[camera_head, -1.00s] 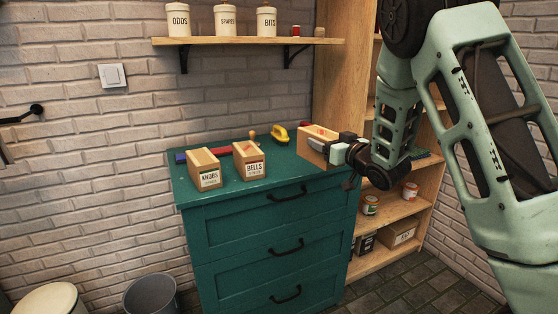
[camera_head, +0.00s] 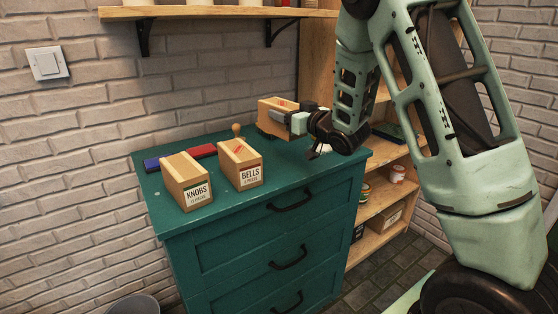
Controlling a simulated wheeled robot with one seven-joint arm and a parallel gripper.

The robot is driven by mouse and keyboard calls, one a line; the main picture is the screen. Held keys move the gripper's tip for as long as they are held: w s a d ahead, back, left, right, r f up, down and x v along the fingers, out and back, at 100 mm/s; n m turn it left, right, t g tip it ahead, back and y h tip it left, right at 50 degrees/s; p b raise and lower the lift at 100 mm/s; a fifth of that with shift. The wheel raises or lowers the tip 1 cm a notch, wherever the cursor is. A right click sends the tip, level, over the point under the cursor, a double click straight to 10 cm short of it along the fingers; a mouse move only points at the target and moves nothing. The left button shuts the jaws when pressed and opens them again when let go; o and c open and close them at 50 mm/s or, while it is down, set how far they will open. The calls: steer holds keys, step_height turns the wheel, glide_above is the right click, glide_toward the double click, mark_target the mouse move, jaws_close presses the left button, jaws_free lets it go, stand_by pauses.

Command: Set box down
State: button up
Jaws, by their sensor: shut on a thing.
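A light wooden box (camera_head: 272,112) is at the back right of the green dresser top (camera_head: 225,198). My gripper (camera_head: 292,122) is shut on its right side. A red item shows at the box's top. The box looks upright, at or just above the surface; I cannot tell if it touches. Its label, if any, is not seen. The box marked KNOBS (camera_head: 187,178) stands at the front left of the top, and the box marked BELLS (camera_head: 240,162) stands to its right, in front of and left of the held box.
A blue and red bar (camera_head: 200,151) and a wooden knob-topped stamp (camera_head: 237,130) lie behind the labelled boxes. A wall shelf (camera_head: 215,13) hangs above. A wooden shelf unit (camera_head: 376,202) stands to the right. The dresser's front right top is clear.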

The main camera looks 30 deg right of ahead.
steer(key=shift+f, duration=4.75)
steer(key=o, duration=1.3)
steer(key=shift+f+b, duration=0.15)
steer(key=shift+b, duration=0.15)
